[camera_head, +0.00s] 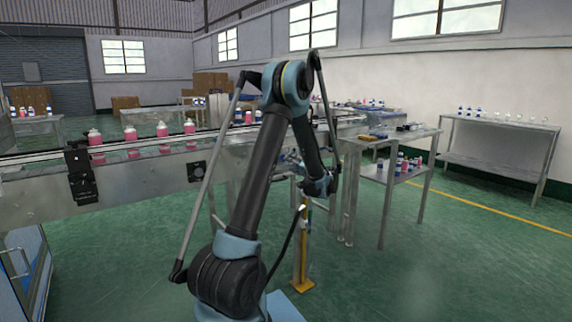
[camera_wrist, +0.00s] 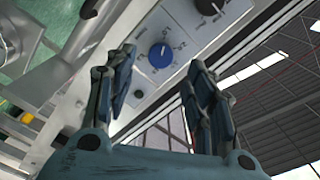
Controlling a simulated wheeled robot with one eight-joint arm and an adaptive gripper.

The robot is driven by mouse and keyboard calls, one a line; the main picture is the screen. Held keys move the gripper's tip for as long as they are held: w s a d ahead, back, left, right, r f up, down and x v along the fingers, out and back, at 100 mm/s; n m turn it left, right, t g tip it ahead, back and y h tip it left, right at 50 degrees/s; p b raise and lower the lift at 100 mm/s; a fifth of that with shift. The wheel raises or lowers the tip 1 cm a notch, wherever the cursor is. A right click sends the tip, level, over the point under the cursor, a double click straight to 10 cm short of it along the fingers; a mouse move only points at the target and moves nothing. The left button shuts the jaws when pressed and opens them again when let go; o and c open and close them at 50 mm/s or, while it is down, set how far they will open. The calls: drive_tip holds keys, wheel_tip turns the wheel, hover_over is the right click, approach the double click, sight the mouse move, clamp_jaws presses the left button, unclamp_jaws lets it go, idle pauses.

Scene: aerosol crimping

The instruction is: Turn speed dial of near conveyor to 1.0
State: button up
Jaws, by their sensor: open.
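In the wrist view a blue round dial (camera_wrist: 160,56) sits on a light grey control panel (camera_wrist: 182,32) with printed marks around it. My gripper (camera_wrist: 160,78) is open, with its two fingers apart on either side of the blue dial in the picture; I see no contact. The marks are too small to read. A black knob (camera_wrist: 208,6) is on the same panel, partly hidden by the upper picture edge. In the head view the conveyor (camera_head: 130,178) runs across the left; my arm hides its right part, and my gripper is not clearly visible there.
Several pink bottles (camera_head: 129,133) stand on the conveyor. A metal table (camera_head: 400,136) with bottles on its lower shelf stands right of my arm. Another table (camera_head: 500,122) is by the right wall. The green floor (camera_head: 440,260) at the front right is clear.

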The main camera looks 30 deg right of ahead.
drive_tip(key=shift+s+d, duration=0.2)
drive_tip(key=shift+s, duration=2.55)
